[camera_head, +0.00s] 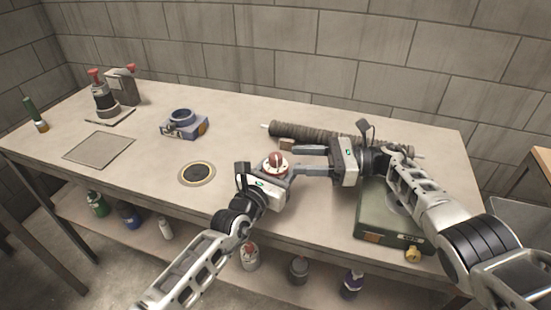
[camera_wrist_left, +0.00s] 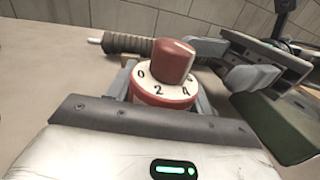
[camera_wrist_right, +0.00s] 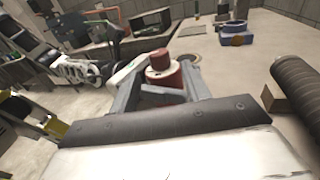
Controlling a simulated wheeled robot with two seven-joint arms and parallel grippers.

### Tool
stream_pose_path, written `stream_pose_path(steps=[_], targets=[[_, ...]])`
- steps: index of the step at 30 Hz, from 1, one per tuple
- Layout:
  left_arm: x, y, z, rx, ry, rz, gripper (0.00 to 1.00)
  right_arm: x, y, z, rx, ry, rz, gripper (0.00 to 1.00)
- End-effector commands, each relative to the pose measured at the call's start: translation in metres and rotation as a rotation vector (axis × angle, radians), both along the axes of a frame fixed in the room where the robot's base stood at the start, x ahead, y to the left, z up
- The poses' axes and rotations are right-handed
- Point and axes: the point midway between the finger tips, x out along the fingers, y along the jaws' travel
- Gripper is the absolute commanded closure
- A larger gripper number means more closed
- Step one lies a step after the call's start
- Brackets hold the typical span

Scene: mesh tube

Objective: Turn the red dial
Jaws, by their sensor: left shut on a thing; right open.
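The red dial (camera_head: 276,160) is a red knob on a round white scale with a red body. In the left wrist view its knob (camera_wrist_left: 172,60) stands above the numbers 0, 2 and 4. My left gripper (camera_head: 273,171) is shut on the dial's body, with a finger on each side below the scale. My right gripper (camera_head: 302,160) is open and level, coming in from the right with its fingers pointing at the dial. In the right wrist view the dial (camera_wrist_right: 164,70) shows just beyond and between the fingers; I cannot tell whether they touch it.
A ribbed mesh tube (camera_head: 325,136) lies behind the right gripper, with a small brown block (camera_head: 287,144) near it. A green case (camera_head: 375,215) stands at the right front. A blue ring-topped box (camera_head: 184,124) and a dark round disc (camera_head: 197,173) are left, with free tabletop around them.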

Motion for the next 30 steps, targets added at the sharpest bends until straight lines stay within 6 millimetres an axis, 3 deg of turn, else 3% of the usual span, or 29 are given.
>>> stream_pose_path(steps=[3, 9, 22, 23, 27, 30], targets=[[0.0, 0.0, 0.0, 0.0, 0.001, 0.0, 0.75, 0.0, 0.025, 0.0, 0.001, 0.001, 0.002, 0.53], [0.0, 0.0, 0.0, 0.0, 0.001, 0.0, 0.75, 0.001, 0.054, 0.001, 0.0, 0.0, 0.002, 0.53], [0.0, 0.0, 0.0, 0.0, 0.001, 0.0, 0.75, 0.001, 0.065, 0.0, -0.002, 0.001, 0.0, 0.53], [0.0, 0.0, 0.0, 0.0, 0.001, 0.0, 0.75, 0.001, 0.065, 0.0, -0.002, 0.001, 0.0, 0.55], [0.0, 0.0, -0.001, 0.0, 0.001, 0.0, 0.75, 0.001, 0.065, 0.0, -0.003, 0.001, 0.0, 0.94], [0.0, 0.0, -0.001, 0.0, 0.001, 0.0, 0.75, 0.001, 0.065, 0.0, -0.003, 0.001, 0.0, 0.97]])
